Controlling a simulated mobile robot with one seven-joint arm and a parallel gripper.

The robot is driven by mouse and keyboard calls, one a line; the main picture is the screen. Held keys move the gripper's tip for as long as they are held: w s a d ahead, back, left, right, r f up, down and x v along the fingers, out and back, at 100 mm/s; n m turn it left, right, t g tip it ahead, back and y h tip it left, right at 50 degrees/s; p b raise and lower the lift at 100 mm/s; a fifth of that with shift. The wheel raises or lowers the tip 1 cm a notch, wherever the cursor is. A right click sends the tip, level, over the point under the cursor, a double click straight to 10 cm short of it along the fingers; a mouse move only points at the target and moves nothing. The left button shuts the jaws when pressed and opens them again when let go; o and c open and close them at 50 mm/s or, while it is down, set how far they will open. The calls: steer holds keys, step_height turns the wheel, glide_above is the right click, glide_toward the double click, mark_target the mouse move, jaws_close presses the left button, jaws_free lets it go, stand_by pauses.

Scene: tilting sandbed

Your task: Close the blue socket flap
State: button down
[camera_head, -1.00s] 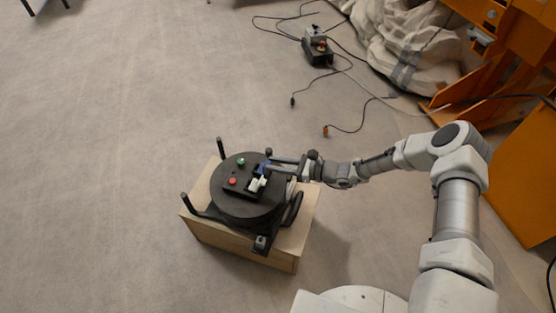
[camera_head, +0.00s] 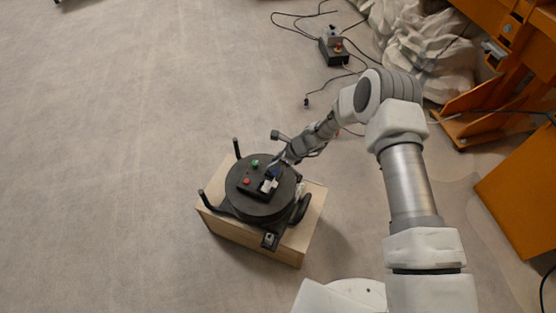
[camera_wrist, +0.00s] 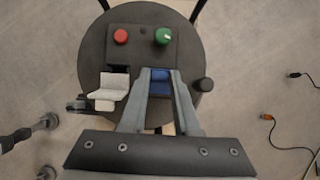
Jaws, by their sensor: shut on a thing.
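The blue socket flap (camera_wrist: 160,89) is on a black panel on top of a round black device (camera_head: 239,193). In the wrist view it shows between my two fingers (camera_wrist: 160,73); in the head view it is a small dark blue patch (camera_head: 273,172). My gripper (camera_head: 278,164) comes down from the upper right and is shut on the blue flap, with a finger along each side. The flap's exact angle is hard to tell. A light grey socket flap (camera_wrist: 114,85) stands raised left of the blue one in the wrist view.
A red button (camera_wrist: 121,36) and a green knob (camera_wrist: 162,36) sit beyond the sockets. A black post (camera_wrist: 202,85) stands right of my fingers. The device rests on a wooden box (camera_head: 245,239). Cables and a control box (camera_head: 333,51) lie on the floor; the left floor is clear.

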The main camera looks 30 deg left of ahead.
steer(key=shift+a+f+h, duration=0.2)
steer(key=shift+a+h, duration=0.55)
steer(key=shift+h, duration=0.45)
steer(key=shift+a+f+h+b, duration=0.35)
steer(key=shift+a+h+b, duration=0.1)
steer(key=shift+h+b, duration=0.5)
steer(key=a+f+h+b, duration=0.1)
steer(key=h+b, duration=0.1)
steer(key=b, duration=0.4)
steer(key=shift+f+h, duration=0.15)
steer(key=shift+h, duration=0.2)
steer(key=b, duration=0.1)
steer(key=h+b, duration=0.1)
steer(key=b, duration=0.1)
steer(key=shift+a+f, duration=0.15)
steer(key=shift+a, duration=0.1)
steer(key=shift+h+b, duration=0.4)
steer(key=shift+b, duration=0.05)
steer(key=c, duration=0.6)
jaws_free()
steer(key=shift+c, duration=0.2)
steer(key=shift+s, duration=0.1)
steer(key=shift+a+r, duration=0.1)
steer(key=shift+r, duration=0.1)
